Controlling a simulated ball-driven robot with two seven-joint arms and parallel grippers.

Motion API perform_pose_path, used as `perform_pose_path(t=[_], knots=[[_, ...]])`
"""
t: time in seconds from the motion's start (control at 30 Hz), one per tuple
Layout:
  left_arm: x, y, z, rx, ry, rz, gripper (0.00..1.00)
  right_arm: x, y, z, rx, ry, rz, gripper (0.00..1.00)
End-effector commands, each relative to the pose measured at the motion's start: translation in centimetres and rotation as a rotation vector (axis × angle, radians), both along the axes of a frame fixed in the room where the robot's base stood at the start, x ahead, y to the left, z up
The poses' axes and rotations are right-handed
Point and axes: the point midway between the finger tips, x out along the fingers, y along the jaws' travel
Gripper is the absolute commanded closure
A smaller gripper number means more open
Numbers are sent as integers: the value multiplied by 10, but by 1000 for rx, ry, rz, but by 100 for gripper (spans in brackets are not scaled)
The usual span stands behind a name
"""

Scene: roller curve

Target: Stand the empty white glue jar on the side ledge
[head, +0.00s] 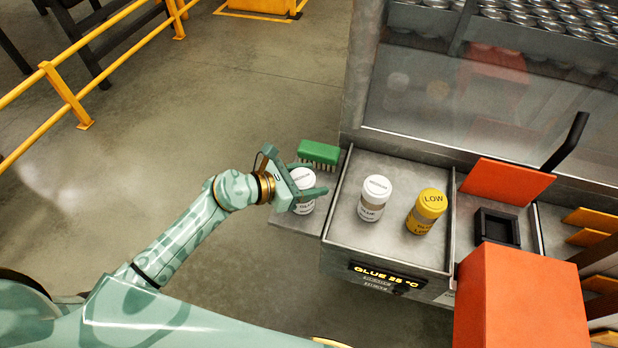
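A white glue jar (304,208) is at the side ledge (283,236), the narrow grey shelf left of the glue station. It looks upright. My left gripper (307,181) is at this jar, with one finger crossing in front of its upper body. The far finger is mostly hidden, so I cannot tell whether the gripper is clamped. Whether the jar's base touches the ledge is also unclear. A second white jar (373,200) stands upright in the grey tray (392,246), beside a yellow jar (427,209) marked LOW. My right gripper is not in view.
A green brush (318,153) lies at the ledge's back end, close to my gripper. A clear panel (420,105) rises behind the tray. Orange blocks (522,300) and a black lever (568,140) are at right. Open floor lies left of the ledge.

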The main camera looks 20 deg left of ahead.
Motion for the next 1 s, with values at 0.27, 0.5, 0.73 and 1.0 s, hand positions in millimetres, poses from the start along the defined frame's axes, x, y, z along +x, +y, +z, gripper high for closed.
perform_pose_path(t=[0.27,0.5,0.73,1.0], knots=[[0,0,0,0,0,0,27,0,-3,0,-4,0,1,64],[-12,14,10,4,0,0,27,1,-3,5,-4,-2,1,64],[-48,51,30,4,1,-1,27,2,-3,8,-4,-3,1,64],[-73,78,46,1,1,0,27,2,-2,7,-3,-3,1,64]])
